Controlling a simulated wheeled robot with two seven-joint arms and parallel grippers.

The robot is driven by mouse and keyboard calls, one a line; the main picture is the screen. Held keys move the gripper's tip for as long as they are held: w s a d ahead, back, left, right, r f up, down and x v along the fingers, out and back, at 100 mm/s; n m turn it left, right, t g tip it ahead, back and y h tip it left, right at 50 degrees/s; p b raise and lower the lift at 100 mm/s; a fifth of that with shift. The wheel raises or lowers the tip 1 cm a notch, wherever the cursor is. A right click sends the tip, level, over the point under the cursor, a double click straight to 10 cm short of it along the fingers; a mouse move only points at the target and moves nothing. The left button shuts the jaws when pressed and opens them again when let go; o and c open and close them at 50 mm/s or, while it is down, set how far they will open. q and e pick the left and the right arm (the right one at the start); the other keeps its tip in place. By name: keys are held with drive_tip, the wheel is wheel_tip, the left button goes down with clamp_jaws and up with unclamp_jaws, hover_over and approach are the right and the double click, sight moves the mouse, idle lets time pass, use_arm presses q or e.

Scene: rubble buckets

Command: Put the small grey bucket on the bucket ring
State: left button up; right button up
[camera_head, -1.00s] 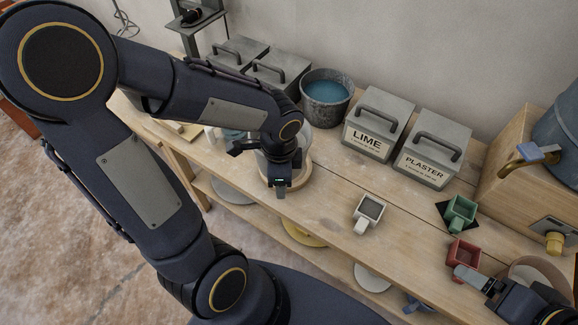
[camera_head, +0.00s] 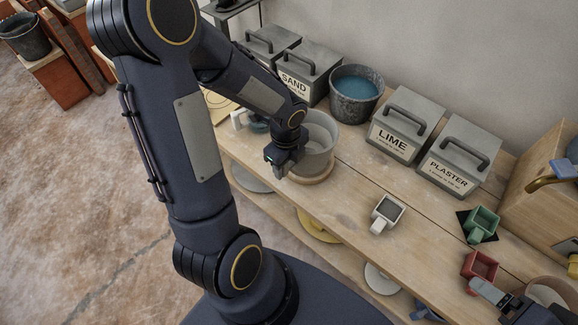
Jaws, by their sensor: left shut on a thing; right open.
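A light grey bucket (camera_head: 319,146) stands at the table's front edge, over a round wooden ring-like base (camera_head: 311,177). My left gripper (camera_head: 283,163) is at the bucket's near-left side, shut on its wall; the fingers partly hide the contact. I cannot tell whether the bucket rests fully on the wooden base. A yellowish board with a dark ring outline (camera_head: 219,101) lies further left, partly behind my arm. My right gripper (camera_head: 486,291) is at the lower right, open, by the red square cup (camera_head: 480,268).
A bucket of blue liquid (camera_head: 356,94) stands behind the grey one. Grey boxes marked SAND (camera_head: 306,70), LIME (camera_head: 404,125) and PLASTER (camera_head: 459,160) line the back. A white cup (camera_head: 386,213) and green cup (camera_head: 482,223) stand rightward. The planks between are bare.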

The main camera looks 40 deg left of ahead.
use_arm(q)
drive_tip(key=shift+w+a+f, duration=0.2)
drive_tip(key=shift+w+f, duration=0.25)
drive_tip(key=shift+f, duration=0.1)
drive_tip(key=shift+w+a+f, duration=0.2)
drive_tip(key=shift+w+f, duration=0.2)
drive_tip(key=shift+f, duration=0.15)
drive_tip(key=shift+w+f, duration=0.1)
drive_tip(key=shift+f, duration=1.55)
drive_tip(key=shift+f+b, duration=0.1)
drive_tip(key=shift+b, duration=0.2)
drive_tip(key=o, duration=1.3)
